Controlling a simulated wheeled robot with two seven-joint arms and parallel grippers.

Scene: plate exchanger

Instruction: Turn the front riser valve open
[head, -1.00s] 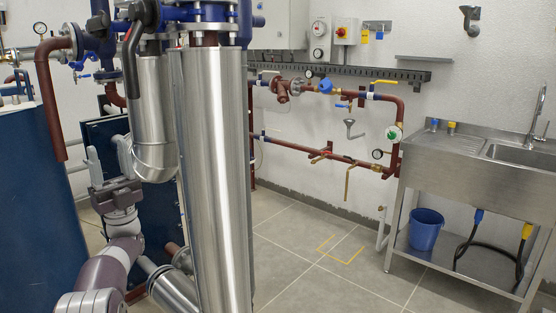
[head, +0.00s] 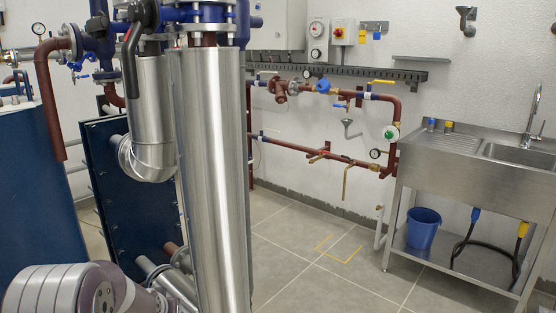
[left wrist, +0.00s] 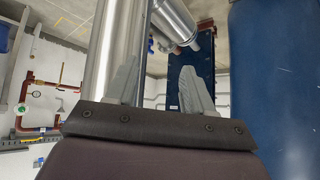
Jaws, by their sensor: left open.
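A valve with a long black lever (head: 130,58) sits at the top of the silver-clad riser with the elbow (head: 152,110) in the head view. The lever hangs down, nearly upright, along that riser; whether this is the front riser valve I cannot tell for sure. A wider silver riser (head: 212,180) stands in front and to the right. My left gripper (left wrist: 160,88) is open, with nothing between its fingers, in the left wrist view. A silver pipe passes behind its left finger. In the head view only my left arm shows, at bottom left. My right gripper is out of view.
A dark blue plate exchanger (head: 112,185) stands behind the elbow, with a blue tank (head: 30,200) to its left. Small blue-handled valves (head: 82,60) sit left of the lever. The floor (head: 320,270) before the sink unit (head: 470,180) is clear.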

